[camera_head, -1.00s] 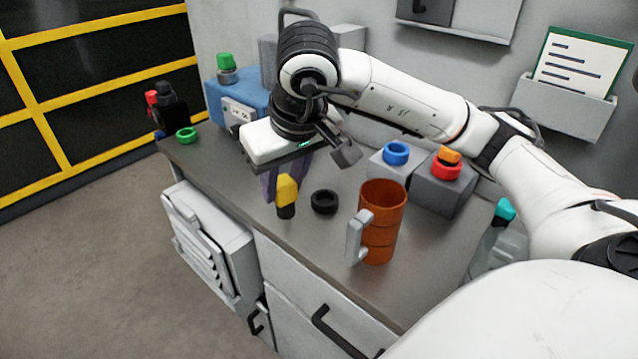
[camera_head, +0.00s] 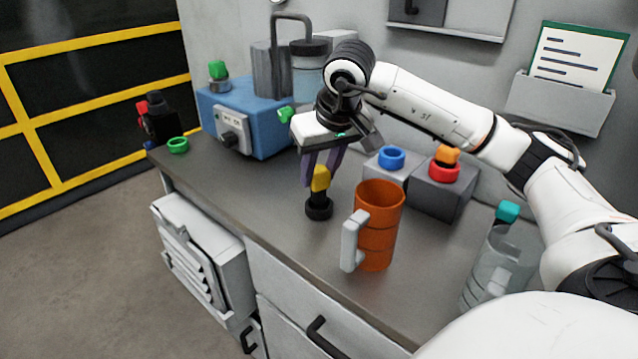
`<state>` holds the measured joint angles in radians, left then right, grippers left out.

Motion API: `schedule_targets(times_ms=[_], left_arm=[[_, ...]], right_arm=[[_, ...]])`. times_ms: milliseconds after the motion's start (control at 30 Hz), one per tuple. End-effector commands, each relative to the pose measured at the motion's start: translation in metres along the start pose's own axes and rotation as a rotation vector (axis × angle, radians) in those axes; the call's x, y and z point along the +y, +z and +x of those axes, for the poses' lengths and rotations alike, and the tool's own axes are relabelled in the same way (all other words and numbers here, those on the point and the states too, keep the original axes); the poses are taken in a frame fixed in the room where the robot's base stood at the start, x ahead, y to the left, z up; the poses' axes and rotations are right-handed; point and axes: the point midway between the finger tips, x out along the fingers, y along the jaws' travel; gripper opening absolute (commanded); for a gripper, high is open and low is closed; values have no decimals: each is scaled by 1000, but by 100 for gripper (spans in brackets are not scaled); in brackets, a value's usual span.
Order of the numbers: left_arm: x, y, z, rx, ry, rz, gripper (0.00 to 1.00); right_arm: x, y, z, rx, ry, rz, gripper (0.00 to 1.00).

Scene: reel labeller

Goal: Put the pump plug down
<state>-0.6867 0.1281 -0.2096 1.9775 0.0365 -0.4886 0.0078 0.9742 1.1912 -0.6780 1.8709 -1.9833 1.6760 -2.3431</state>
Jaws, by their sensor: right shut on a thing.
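The pump plug (camera_head: 320,179) has a yellow top and a black lower part. My right gripper (camera_head: 321,170), with purple fingers, points down and is shut on the yellow top. The plug is upright. Its black lower end meets the black ring (camera_head: 319,211) on the grey counter in the picture; I cannot tell whether it sits inside the ring or just above it. My left gripper is not in view.
An orange mug (camera_head: 379,228) stands close on the right. Behind are grey blocks with a blue ring (camera_head: 391,158) and a red ring (camera_head: 443,172). A blue pump box (camera_head: 246,121) stands back left, near a green ring (camera_head: 178,145). The counter left of the plug is clear.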

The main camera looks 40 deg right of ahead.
Motion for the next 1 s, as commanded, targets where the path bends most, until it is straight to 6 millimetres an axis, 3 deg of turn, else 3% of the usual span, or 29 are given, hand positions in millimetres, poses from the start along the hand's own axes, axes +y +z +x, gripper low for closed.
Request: schedule_targets(times_ms=[133, 500, 533, 633, 1000], left_arm=[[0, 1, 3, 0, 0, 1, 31], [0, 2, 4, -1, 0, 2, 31], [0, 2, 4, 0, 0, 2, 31], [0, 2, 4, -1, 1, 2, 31], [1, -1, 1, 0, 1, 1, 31]], right_arm=[[0, 10, 22, -3, 1, -1, 4], [0, 11, 26, 0, 0, 0, 4], [0, 11, 27, -1, 0, 0, 32], [0, 11, 26, -1, 0, 0, 49], [0, 9, 20, 0, 0, 0, 50]])
